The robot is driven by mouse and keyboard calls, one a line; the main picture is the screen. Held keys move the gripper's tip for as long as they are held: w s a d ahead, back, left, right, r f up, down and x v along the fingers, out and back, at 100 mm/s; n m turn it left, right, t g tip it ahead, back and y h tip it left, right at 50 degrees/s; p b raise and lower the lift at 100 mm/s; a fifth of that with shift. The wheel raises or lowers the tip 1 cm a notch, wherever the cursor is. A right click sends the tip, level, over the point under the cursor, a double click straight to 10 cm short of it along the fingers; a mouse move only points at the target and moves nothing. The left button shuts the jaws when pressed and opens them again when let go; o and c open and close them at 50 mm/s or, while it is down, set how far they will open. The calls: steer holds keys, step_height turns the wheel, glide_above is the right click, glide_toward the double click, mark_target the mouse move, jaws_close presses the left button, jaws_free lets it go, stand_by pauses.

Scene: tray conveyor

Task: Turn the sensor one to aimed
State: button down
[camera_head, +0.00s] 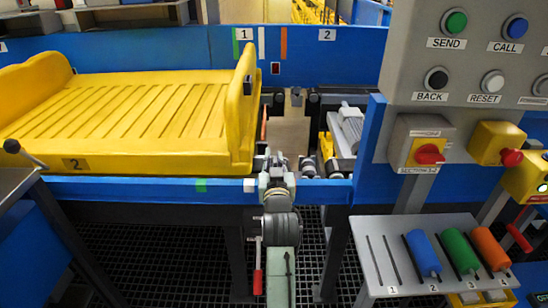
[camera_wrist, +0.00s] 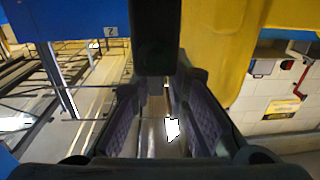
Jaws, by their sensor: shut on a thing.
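My gripper (camera_head: 271,160) reaches over the near blue rail, just right of the yellow tray's end. It also shows in the wrist view (camera_wrist: 160,85), its two dark fingers closed in on a dark block (camera_wrist: 156,38) at their tips. I take this block to be sensor one; its facing cannot be read. In the head view my gripper and wrist hide most of that spot, so the sensor does not show clearly there.
The yellow tray (camera_head: 130,167) marked 2 rests on the conveyor at the left, close to my gripper. The near blue rail (camera_head: 130,189) runs below it. A grey button panel (camera_head: 455,68) and a stand (camera_head: 385,262) with coloured cylinders are at the right.

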steer(key=shift+d+m+h, duration=0.4)
steer(key=shift+h, duration=0.3)
steer(key=c, duration=1.7)
jaws_free()
steer(key=shift+s+a, duration=0.1)
steer(key=shift+s, duration=3.7)
